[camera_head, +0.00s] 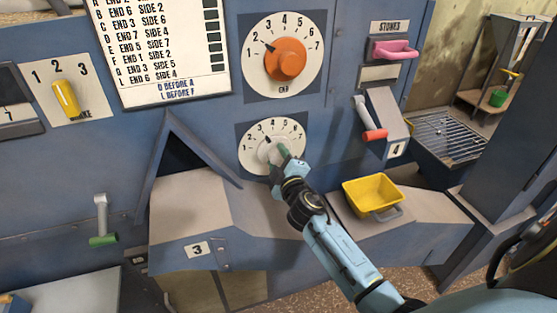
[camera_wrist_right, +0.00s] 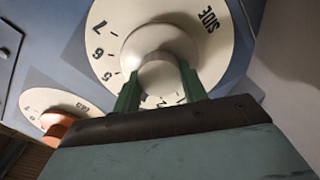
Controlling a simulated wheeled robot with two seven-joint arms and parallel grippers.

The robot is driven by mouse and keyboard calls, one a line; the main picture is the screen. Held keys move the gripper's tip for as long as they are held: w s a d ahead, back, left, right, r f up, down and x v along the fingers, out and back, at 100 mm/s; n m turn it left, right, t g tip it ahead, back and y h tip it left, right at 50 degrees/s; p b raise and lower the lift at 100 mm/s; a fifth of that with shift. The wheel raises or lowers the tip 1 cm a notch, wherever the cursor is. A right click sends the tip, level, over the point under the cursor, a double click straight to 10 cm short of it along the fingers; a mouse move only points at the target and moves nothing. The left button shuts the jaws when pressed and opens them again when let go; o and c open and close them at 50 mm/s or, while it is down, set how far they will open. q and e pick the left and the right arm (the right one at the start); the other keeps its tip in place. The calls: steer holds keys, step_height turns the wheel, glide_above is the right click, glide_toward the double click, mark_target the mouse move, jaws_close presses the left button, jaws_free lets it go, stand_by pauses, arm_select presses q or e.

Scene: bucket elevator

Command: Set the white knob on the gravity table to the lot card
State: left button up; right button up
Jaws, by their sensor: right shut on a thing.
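The white knob (camera_head: 266,149) sits in the middle of a round white dial (camera_head: 250,160) numbered 1 to 7. In the right wrist view the knob (camera_wrist_right: 160,45) is large and the dial (camera_wrist_right: 105,60) reads SIDE. My right gripper (camera_head: 280,155) is at the knob, its green fingers (camera_wrist_right: 160,90) shut on the knob's front part from both sides. The fingers partly cover the knob, and I cannot tell its exact setting. The lot card (camera_head: 165,50) hangs up left, with rows of END and SIDE numbers and blue writing below. My left gripper is not in view.
An orange knob (camera_head: 286,60) on the END dial is just above, its pointer near 2. A yellow switch (camera_head: 65,98) is at left. A yellow bin (camera_head: 372,197), a red-ended lever (camera_head: 372,132) and a pink handle (camera_head: 395,49) are at right. A green-ended lever (camera_head: 102,238) is lower left.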

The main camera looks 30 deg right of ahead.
stand_by(0.3)
steer(key=o, duration=1)
steer(key=shift+c, duration=0.2)
steer(key=b+v, duration=0.1)
steer(key=v, duration=1.2)
steer(key=shift+s+b, duration=0.2)
steer(key=shift+b, duration=0.15)
steer(key=shift+a, duration=0.1)
